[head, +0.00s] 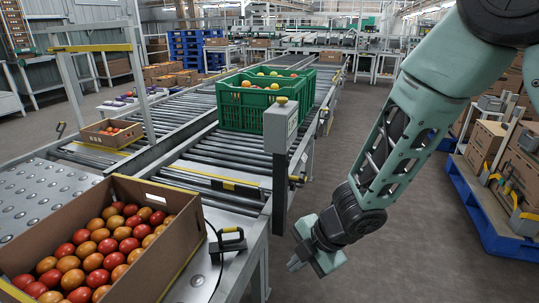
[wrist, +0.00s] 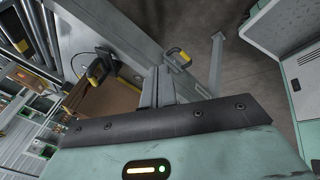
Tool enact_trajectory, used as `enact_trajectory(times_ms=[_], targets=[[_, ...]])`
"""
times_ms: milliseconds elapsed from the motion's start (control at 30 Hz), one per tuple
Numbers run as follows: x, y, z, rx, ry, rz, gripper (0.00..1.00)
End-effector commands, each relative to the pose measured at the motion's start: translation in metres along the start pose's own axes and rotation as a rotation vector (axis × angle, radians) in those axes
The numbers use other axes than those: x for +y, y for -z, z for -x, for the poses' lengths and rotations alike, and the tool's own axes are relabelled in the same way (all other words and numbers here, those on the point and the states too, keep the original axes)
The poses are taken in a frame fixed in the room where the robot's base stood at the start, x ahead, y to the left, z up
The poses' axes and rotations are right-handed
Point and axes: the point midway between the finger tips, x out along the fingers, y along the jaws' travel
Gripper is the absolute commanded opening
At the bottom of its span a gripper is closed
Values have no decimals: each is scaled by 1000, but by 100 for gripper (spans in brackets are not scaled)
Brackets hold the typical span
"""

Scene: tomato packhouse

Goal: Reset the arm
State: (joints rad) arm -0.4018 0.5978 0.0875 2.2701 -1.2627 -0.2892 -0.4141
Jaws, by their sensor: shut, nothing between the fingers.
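My gripper (head: 297,262) hangs at the end of my green arm, over the floor just right of the conveyor's metal frame in the head view. Its fingers are closed together with nothing between them; they also show in the wrist view (wrist: 159,86). The arm reaches down from the upper right corner with its wrist bent toward the conveyor. The gripper touches nothing that I can see.
A post with a grey control box (head: 281,126) rises near my gripper. Green crates (head: 243,108) sit on the rollers. A blue pallet (head: 490,222) with boxes stands right.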

Motion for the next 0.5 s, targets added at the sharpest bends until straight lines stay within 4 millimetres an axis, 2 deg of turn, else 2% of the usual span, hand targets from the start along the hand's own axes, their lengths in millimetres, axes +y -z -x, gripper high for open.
enact_trajectory(times_ms=[33,67,167,300,500], targets=[[8,1,21,-66,-33,-110,0],[10,2,32,-102,-47,-184,0],[4,4,68,-212,-74,-434,0],[-26,18,115,-328,-70,-781,0],[-81,50,160,-418,-3,-1164,0]])
